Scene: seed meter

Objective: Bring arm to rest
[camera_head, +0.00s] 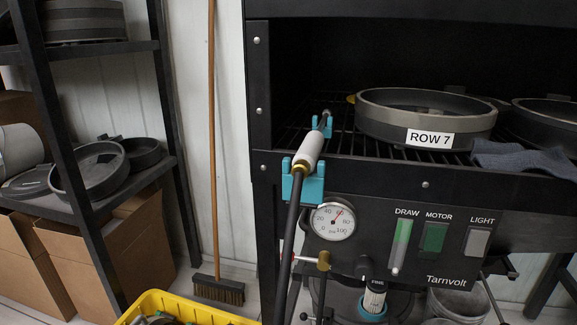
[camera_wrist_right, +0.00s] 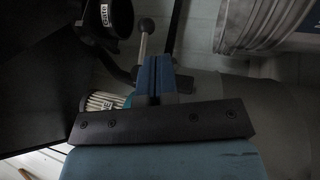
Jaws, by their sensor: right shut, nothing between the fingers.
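My right gripper (camera_wrist_right: 157,72) shows in the right wrist view, its two blue fingers closed together with nothing between them. It does not show in the head view. A pleated filter (camera_wrist_right: 104,100) is to the left of the fingers, partly hidden by the gripper's dark plate. My left gripper is in neither view.
The black machine (camera_head: 425,184) carries a gauge (camera_head: 333,221), switches and a wand (camera_head: 309,150) in teal clips. A pan marked ROW 7 (camera_head: 385,126) sits on its rack. A yellow bin (camera_head: 160,301), a broom (camera_head: 218,289) and shelves stand left. A grey bucket (camera_wrist_right: 258,25) is upper right in the wrist view.

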